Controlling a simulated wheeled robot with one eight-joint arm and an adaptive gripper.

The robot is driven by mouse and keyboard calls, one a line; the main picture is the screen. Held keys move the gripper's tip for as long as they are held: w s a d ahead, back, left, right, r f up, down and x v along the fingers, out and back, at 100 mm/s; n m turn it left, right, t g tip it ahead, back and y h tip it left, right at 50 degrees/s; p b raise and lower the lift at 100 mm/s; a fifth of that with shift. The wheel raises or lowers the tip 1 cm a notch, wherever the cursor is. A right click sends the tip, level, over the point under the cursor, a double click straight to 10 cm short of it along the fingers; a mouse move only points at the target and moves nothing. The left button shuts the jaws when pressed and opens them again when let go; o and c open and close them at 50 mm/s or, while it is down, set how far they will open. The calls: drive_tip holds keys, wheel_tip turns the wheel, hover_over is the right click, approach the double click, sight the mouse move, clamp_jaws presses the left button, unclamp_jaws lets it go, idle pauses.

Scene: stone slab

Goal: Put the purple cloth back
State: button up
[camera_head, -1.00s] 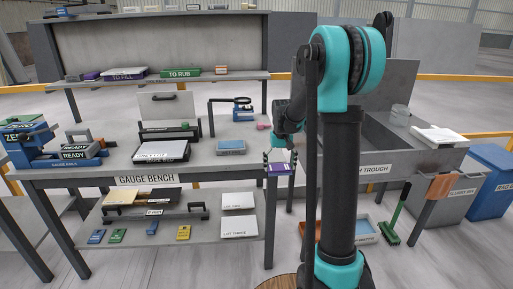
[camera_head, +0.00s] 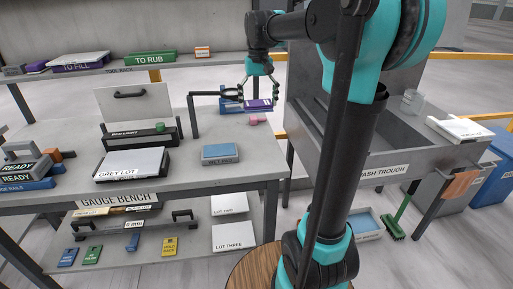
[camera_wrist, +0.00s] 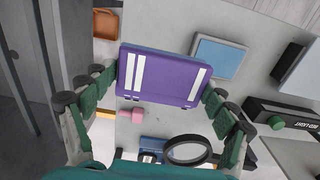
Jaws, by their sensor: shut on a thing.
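I cannot tell the exact gap between cloth and bench top.
A magnifier (camera_wrist: 188,150) and a pink piece (camera_head: 257,120) lie close to the held cloth. A blue pad (camera_head: 220,153) is in front. The wash trough (camera_head: 375,150) stands right.

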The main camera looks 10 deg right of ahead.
sight(258, 154)
wheel_tip(258, 154, down, 19)
drive_tip(key=shift+f, duration=0.15)
idle(0.4)
drive_tip(key=shift+f, duration=0.1)
drive_tip(key=o, duration=1.1)
drive_tip(key=shift+c, duration=0.2)
wheel_tip(258, 154, up, 12)
drive_tip(key=s+d+f+t, duration=0.2)
drive_tip(key=s+f, duration=0.6)
drive_tip(key=s, duration=0.3)
drive_tip(key=s+d+f+t, duration=0.2)
drive_tip(key=s+f, duration=0.7)
drive_tip(key=s, duration=0.2)
drive_tip(key=shift+f, duration=0.15)
